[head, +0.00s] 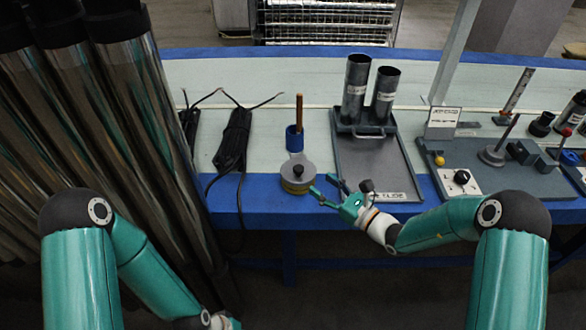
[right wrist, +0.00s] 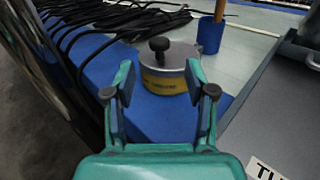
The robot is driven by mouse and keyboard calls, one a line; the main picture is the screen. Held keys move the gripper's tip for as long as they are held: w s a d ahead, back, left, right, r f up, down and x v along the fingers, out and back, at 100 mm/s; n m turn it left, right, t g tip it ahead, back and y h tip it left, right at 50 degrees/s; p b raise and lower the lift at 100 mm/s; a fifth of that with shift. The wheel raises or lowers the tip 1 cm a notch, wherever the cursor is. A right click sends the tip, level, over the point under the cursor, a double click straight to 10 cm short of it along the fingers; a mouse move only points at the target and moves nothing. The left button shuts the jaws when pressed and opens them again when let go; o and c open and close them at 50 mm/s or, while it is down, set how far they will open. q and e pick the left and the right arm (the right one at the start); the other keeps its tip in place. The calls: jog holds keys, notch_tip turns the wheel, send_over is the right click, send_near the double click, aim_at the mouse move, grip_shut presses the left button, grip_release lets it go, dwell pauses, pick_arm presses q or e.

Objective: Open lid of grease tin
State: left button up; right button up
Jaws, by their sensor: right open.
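The grease tin (head: 297,184) stands near the blue front edge of the table, left of the tray. It has a yellow body and a grey lid (head: 296,168) with a black knob on top. The lid appears to sit on the tin. In the right wrist view the tin (right wrist: 165,82) is just beyond the fingers. My right gripper (head: 326,189) is open and empty, right beside the tin, with its fingers pointing towards it. In the right wrist view the right gripper (right wrist: 160,95) shows its two fingers spread. My left gripper cannot be made out; only my left arm shows.
A blue holder (head: 294,140) with a brown stick stands behind the tin. Black cables (head: 233,140) lie to its left. A grey tray (head: 375,165) with two dark tubes is to the right. A test board (head: 495,165) is further right. Large tubes (head: 110,100) stand at left.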

aim_at(303, 171)
jog(key=x, duration=0.9)
jog(key=shift+w+a+f, duration=0.1)
jog(key=shift+w+a, duration=0.15)
grip_shut()
